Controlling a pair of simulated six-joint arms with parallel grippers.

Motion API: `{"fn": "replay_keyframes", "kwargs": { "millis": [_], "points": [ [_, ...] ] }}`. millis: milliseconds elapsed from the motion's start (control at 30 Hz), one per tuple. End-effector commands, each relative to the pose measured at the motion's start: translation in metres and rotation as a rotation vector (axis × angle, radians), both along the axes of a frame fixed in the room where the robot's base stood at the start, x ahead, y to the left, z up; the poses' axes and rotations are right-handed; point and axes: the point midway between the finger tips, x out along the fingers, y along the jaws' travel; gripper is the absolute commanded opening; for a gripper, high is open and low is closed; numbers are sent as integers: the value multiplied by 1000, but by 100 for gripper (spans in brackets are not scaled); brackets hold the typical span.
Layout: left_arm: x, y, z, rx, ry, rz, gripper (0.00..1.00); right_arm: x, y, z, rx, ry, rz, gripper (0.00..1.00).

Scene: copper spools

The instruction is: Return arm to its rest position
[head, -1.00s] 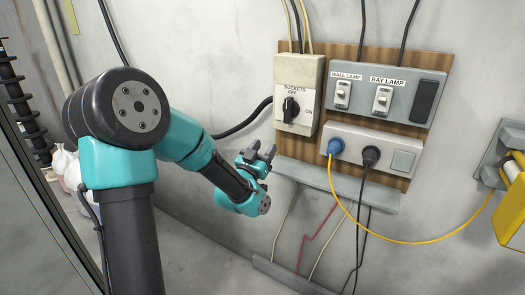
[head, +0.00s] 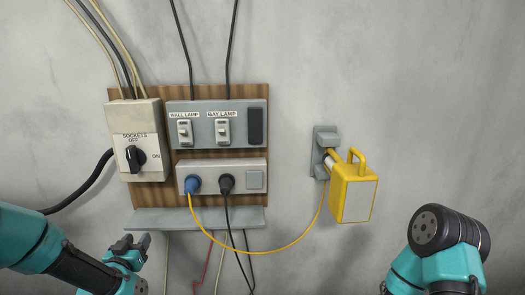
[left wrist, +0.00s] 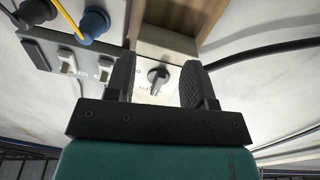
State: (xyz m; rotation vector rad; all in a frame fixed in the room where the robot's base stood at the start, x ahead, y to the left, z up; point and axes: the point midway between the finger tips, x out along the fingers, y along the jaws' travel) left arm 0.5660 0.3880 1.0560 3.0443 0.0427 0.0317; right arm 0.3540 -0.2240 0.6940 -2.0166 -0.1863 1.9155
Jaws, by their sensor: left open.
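My left gripper (head: 130,243) is open and empty in the head view, below the sockets switch box and left of the grey shelf. In the left wrist view its two dark fingers (left wrist: 158,68) stand apart, with the rotary knob (left wrist: 158,77) seen between them at a distance. The sockets switch box (head: 148,110) is cream, with a black knob (head: 135,157) between the OFF and ON marks. My left arm (head: 30,240) comes in at the lower left. My right arm (head: 445,235) shows at the lower right; its gripper is out of view.
A wooden board (head: 218,93) carries the lamp switch panel (head: 205,138) and socket strip (head: 240,165), holding a blue plug (head: 192,184) and a black plug (head: 226,182). The grey shelf (head: 195,219) sits below. A yellow lamp (head: 353,195) hangs on a wall bracket at right.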

Motion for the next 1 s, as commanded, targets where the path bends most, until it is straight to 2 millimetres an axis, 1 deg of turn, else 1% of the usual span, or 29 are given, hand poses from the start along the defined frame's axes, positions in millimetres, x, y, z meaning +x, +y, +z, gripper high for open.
{"fn": "replay_keyframes", "kwargs": {
  "millis": [33, 67, 100, 167, 200, 267, 300, 367, 400, 467, 500, 567, 600, 700, 800, 900, 1000],
  "points": [
    [1, -11, -32, -24, 92, -23, 49, 0, 0, 0, 0, 0, 0, 43],
    [0, -17, -49, -38, 144, -35, 49, 0, 0, 0, 0, 0, 0, 43],
    [-2, -25, -72, -56, 216, -50, 49, 0, 0, 0, 0, 0, 0, 43],
    [-8, -37, -105, -84, 321, -73, 49, 0, 0, 0, 0, 0, 0, 43],
    [-13, -46, -127, -102, 392, -87, 49, 0, 0, 0, 0, 0, 0, 43],
    [-23, -59, -159, -128, 501, -109, 49, 0, 0, 0, 0, 0, 0, 43],
    [-31, -67, -179, -146, 573, -123, 49, 0, 0, 0, 0, 0, 0, 43],
    [-46, -80, -210, -172, 684, -142, 49, 0, 0, 0, 0, 0, 0, 43],
    [-57, -89, -229, -189, 759, -155, 49, 0, 0, 0, 0, 0, 0, 43],
    [-76, -102, -256, -215, 871, -174, 49, 0, 0, 0, 0, 0, 0, 43],
    [-90, -110, -273, -231, 948, -184, 49, 0, 0, 0, 0, 0, 0, 43],
    [-113, -123, -297, -255, 1064, -200, 49, 0, 0, 0, 0, 0, 0, 43],
    [-130, -131, -312, -270, 1142, -210, 49, 0, 0, 0, 0, 0, 0, 43],
    [-168, -148, -340, -301, 1313, -229, 49, 0, 0, 0, 0, 0, 0, 43],
    [-196, -158, -355, -321, 1434, -240, 49, 0, 0, 0, 0, 0, 0, 43],
    [-210, -163, -362, -331, 1495, -245, 49, 0, 0, 0, 0, 0, 0, 43],
    [-214, -164, -363, -333, 1508, -245, 49, 0, 0, 0, 0, 0, 0, 43]
  ]
}}
